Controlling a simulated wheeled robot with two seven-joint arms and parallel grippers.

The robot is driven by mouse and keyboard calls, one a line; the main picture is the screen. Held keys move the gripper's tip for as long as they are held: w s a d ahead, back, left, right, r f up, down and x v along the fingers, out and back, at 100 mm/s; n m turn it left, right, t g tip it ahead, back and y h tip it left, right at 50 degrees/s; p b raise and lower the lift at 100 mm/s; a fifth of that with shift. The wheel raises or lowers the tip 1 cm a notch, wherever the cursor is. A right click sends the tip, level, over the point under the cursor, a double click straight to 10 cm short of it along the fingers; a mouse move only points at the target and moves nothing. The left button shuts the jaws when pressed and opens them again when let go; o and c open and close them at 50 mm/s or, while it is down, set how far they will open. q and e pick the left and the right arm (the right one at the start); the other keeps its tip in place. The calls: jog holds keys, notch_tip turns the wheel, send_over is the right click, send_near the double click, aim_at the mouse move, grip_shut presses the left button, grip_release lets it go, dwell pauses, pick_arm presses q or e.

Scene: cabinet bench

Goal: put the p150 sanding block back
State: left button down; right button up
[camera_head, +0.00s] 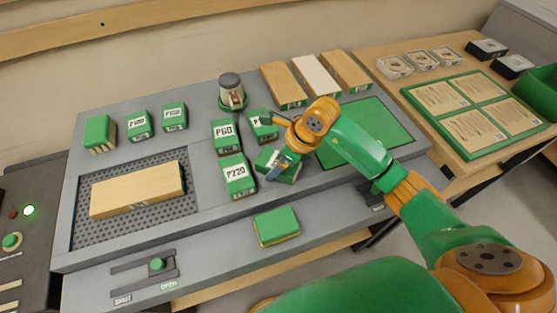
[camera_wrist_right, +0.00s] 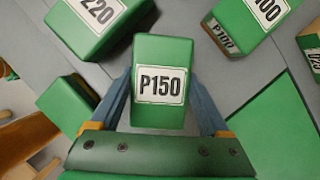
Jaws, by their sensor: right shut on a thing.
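The P150 sanding block (camera_wrist_right: 163,112) is green with a white label and sits between the two blue fingers of my right gripper (camera_wrist_right: 168,100), label facing the wrist camera. In the head view the P150 block (camera_head: 268,158) is partly hidden by my right gripper (camera_head: 280,165). It is right of the P220 block (camera_head: 237,177) and below the P100 block (camera_head: 262,125). Whether it touches the bench top, I cannot tell. My left gripper is not in view.
The P60 block (camera_head: 225,136) stands above P220. A plain green block (camera_head: 276,225) lies on the front ledge. A green mat (camera_head: 370,130) is to the right. A wooden board (camera_head: 137,190) lies on the perforated panel (camera_head: 180,211). A jar (camera_head: 232,97) stands behind.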

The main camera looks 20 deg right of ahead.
jog(key=o, duration=1.2)
jog(key=shift+c, duration=0.2)
jog(key=shift+r+p, duration=0.2)
jog(key=shift+p, duration=0.1)
jog(key=b+v, duration=0.1)
jog(key=v, duration=1.1)
